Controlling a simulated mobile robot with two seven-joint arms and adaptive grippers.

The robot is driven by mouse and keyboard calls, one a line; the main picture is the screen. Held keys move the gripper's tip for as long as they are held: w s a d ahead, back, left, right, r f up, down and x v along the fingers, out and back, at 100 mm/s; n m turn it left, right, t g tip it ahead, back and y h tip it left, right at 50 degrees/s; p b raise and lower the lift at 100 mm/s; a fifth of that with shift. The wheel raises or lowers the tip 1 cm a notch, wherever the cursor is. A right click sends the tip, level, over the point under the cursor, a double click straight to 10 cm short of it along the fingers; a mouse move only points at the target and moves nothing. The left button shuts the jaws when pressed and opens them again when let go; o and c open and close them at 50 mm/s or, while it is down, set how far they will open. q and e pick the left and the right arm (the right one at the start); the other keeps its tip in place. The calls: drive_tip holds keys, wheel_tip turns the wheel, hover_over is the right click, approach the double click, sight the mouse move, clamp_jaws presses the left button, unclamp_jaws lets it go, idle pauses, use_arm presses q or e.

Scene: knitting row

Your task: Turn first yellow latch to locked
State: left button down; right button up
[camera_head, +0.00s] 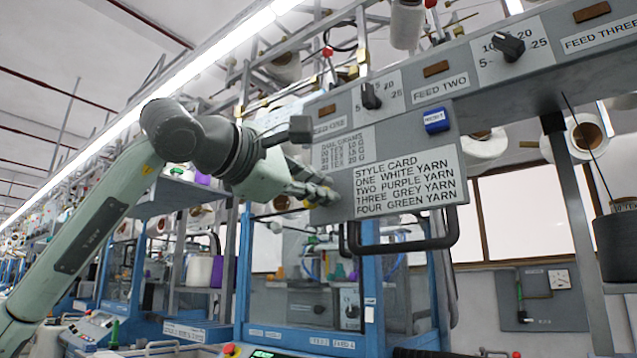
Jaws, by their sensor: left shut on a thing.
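My left gripper (318,192) reaches in from the left, at the left edge of the grey panel with the style card (407,185). Its fingers are closed, and a small yellow piece (307,204) shows at the fingertips. It appears to be the yellow latch, mostly hidden by the fingers, so its turn position cannot be read. My right gripper is not in view.
A grey rail above carries black dials (371,96) and feed labels. A blue block (436,120) sits on the panel's upper right. A black handle (405,242) juts out below the panel. Blue-framed machines (372,290) with clear doors stand behind.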

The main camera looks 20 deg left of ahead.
use_arm(q)
drive_tip(key=shift+d+f+m, duration=0.1)
drive_tip(key=shift+f+m, duration=0.15)
drive_tip(key=shift+m, duration=1)
drive_tip(key=shift+f+m, duration=0.2)
drive_tip(key=shift+m, duration=1.05)
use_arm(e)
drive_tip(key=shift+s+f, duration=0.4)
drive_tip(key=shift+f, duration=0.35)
use_arm(q)
drive_tip(key=c, duration=1.5)
unclamp_jaws()
drive_tip(key=shift+s, duration=0.1)
drive_tip(key=shift+c, duration=0.2)
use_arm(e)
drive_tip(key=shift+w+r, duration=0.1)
use_arm(q)
drive_tip(key=v, duration=1.2)
drive_tip(key=shift+r, duration=0.1)
